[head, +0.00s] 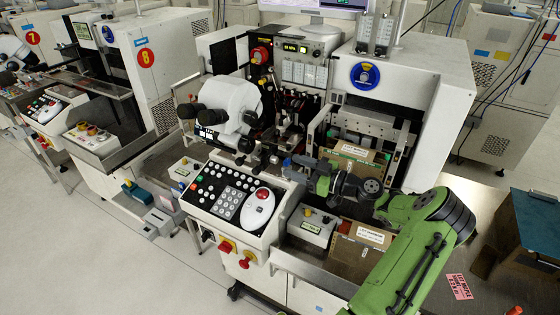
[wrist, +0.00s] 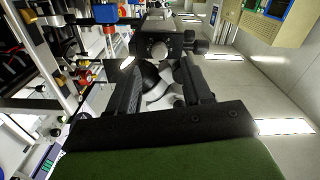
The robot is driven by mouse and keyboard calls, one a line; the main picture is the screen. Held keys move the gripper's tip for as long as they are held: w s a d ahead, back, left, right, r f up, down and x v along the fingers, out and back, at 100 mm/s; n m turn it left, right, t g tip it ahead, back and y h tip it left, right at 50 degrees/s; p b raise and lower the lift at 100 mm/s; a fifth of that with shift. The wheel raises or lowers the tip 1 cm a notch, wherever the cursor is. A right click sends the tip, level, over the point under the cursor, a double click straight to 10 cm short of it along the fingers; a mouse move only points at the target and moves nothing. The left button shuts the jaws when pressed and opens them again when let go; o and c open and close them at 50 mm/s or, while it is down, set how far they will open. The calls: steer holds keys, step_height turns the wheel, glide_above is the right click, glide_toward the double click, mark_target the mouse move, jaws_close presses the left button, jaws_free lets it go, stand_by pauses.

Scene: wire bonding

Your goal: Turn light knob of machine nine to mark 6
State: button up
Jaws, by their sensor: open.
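The central machine has a white microscope (head: 232,103) above a sloped control panel (head: 228,192). No number nine is readable on it. I cannot tell which part is the light knob, and no mark 6 is readable. My gripper (head: 290,164) is at the right of the microscope, above the panel's right end, pointing left. In the wrist view my gripper (wrist: 163,68) has its two dark fingers spread. A dark block with round knobs (wrist: 160,48) shows beyond the fingertips. A black rounded part and pale pieces show between the fingers; contact cannot be told.
A small grey box with a yellow button (head: 311,226) and brown cartons (head: 362,245) lie below my arm. Red knobs (head: 227,245) stick out from the panel's front. Machine 8 (head: 147,57) stands at the left. The floor (head: 80,250) at lower left is clear.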

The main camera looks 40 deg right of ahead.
mark_target(277, 161)
steer(key=x, duration=0.5)
steer(key=shift+w, duration=0.1)
steer(key=shift+c, duration=0.3)
jaws_close()
